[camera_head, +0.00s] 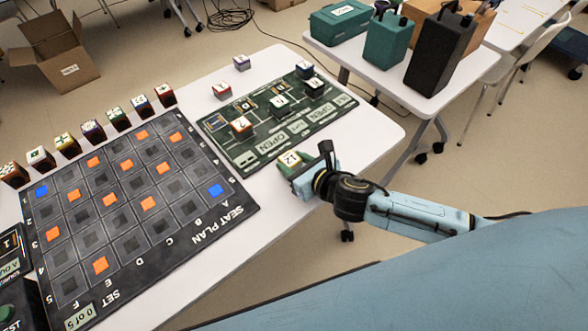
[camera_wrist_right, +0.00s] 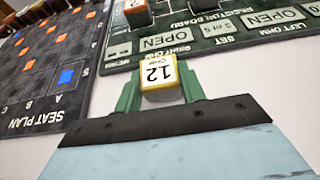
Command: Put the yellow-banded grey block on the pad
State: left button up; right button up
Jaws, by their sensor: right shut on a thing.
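My right gripper (camera_head: 292,166) is shut on a small block (camera_head: 289,158) at the near right edge of the green board. In the right wrist view the block (camera_wrist_right: 158,73) has a white top marked 12 and yellow edging, and it sits between the green fingers (camera_wrist_right: 160,92). Its lower part is mostly hidden. The dark green board (camera_head: 251,160) carries printed fields and OPEN labels; I cannot tell which field is the pad. My left gripper is not in view.
Several blocks stand on the board, among them an orange-sided one (camera_head: 241,127). The dark SEAT PLAN board (camera_head: 160,246) lies left, with a row of blocks behind it. A side table (camera_head: 398,88) holds cases. White tabletop (camera_head: 370,130) is bare at right.

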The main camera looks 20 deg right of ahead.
jog(key=shift+d+f, duration=0.15)
jog(key=shift+f, duration=0.15)
jog(key=shift+f, duration=0.15)
jog(key=o, duration=1)
jog(key=shift+f, duration=0.15)
